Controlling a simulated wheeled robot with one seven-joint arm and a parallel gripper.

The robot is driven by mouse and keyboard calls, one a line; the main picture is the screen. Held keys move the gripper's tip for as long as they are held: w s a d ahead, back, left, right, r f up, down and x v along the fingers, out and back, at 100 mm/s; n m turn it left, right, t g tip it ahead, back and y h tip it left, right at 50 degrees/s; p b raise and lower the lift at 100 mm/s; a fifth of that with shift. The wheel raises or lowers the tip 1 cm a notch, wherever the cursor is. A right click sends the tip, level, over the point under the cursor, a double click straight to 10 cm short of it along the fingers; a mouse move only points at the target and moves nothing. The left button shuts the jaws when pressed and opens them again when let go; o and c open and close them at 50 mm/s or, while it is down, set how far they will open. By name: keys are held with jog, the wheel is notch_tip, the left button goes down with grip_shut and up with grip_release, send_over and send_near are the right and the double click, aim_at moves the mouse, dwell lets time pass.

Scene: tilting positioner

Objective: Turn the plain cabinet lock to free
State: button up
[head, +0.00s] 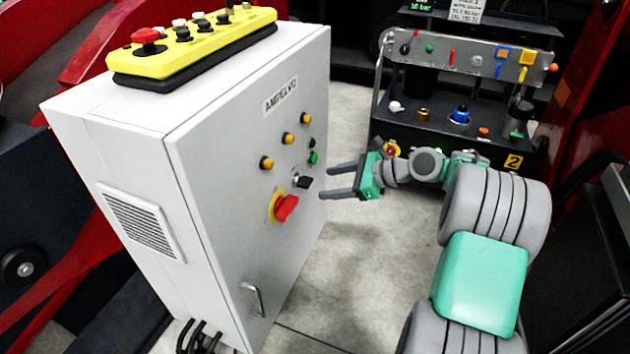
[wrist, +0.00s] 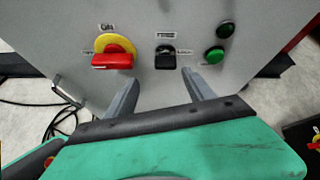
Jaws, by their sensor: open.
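The plain cabinet lock appears to be the small black switch (head: 305,182) on the front of the grey cabinet (head: 225,150). It sits right of the red rotary handle (head: 287,207) on its yellow plate. In the wrist view the black switch (wrist: 165,57) is under a small label, and its lettering is too small to read. My gripper (head: 323,183) is open and empty, its fingers pointing at the cabinet face near the switch. In the wrist view the two fingertips (wrist: 160,78) lie either side of and below the switch, apart from it.
Green buttons (wrist: 218,42) are right of the switch. Several yellow buttons (head: 288,138) are above it. A yellow control pendant (head: 195,45) lies on the cabinet top. A door handle (head: 254,299) is lower down. A tool cart (head: 455,130) stands behind my arm.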

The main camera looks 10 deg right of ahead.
aim_at(306, 181)
jog(key=w+a+f+m+b, duration=0.1)
jog(key=w+a+f+m+t+y+b, duration=0.1)
jog(key=w+a+b, duration=0.1)
jog(key=shift+w+f+m, duration=0.1)
jog(key=shift+w+m, duration=0.2)
jog(key=shift+w+a+b, duration=0.25)
jog(key=shift+a+b, duration=0.05)
jog(key=shift+a, duration=0.05)
grip_shut()
dwell(0.5)
